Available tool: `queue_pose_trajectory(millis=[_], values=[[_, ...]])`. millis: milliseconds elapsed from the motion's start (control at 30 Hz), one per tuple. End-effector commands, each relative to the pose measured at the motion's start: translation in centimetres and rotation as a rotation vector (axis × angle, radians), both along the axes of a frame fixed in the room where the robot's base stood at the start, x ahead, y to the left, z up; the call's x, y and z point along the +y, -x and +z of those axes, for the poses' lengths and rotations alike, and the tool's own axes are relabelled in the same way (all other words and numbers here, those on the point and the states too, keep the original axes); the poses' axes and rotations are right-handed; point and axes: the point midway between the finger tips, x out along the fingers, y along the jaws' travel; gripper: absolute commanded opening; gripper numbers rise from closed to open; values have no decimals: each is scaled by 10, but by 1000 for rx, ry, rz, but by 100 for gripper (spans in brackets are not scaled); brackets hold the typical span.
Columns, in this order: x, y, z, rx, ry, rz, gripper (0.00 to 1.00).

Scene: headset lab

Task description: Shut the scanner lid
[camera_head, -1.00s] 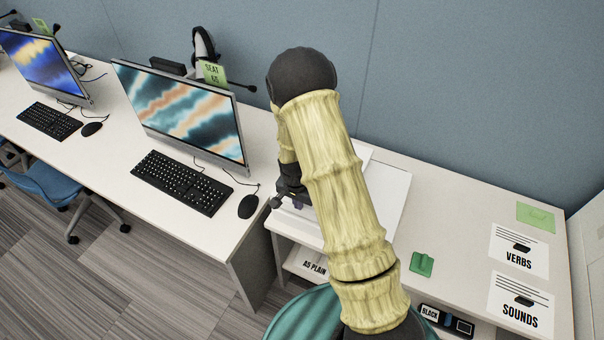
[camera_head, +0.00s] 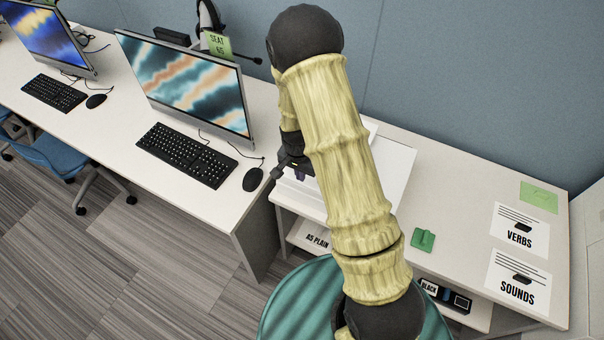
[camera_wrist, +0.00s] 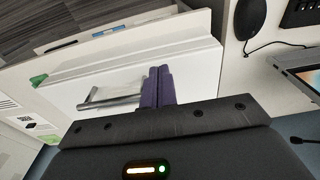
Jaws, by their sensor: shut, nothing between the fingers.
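The white scanner (camera_head: 401,170) stands on the desk and is largely hidden behind my arm in the head view. In the wrist view its white top (camera_wrist: 195,72) fills the middle, with a silver bar handle (camera_wrist: 108,101) on it. How far the lid is raised I cannot tell. My gripper (camera_head: 299,175) is low at the scanner's left side in the head view. In the wrist view my gripper's purple fingers (camera_wrist: 158,72) are together and empty, just right of the handle and over the white top. Whether they touch it I cannot tell.
A monitor (camera_head: 185,80), keyboard (camera_head: 185,155) and mouse (camera_head: 253,179) stand on the left desk. A green block (camera_head: 423,240) and the VERBS (camera_head: 519,232) and SOUNDS (camera_head: 517,283) sheets lie to the right.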

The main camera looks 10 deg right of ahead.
Motion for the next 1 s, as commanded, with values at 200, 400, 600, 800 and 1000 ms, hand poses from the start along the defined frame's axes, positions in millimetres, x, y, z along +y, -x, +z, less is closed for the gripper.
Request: queue_pose_trajectory(millis=[200,400,600,800,1000], values=[[11,12,25,-3,-1,2,0],[22,24,50,-4,-2,1,0],[28,32,67,-1,-1,1,0],[28,34,70,1,-1,0,0],[28,33,70,0,0,0,0]])
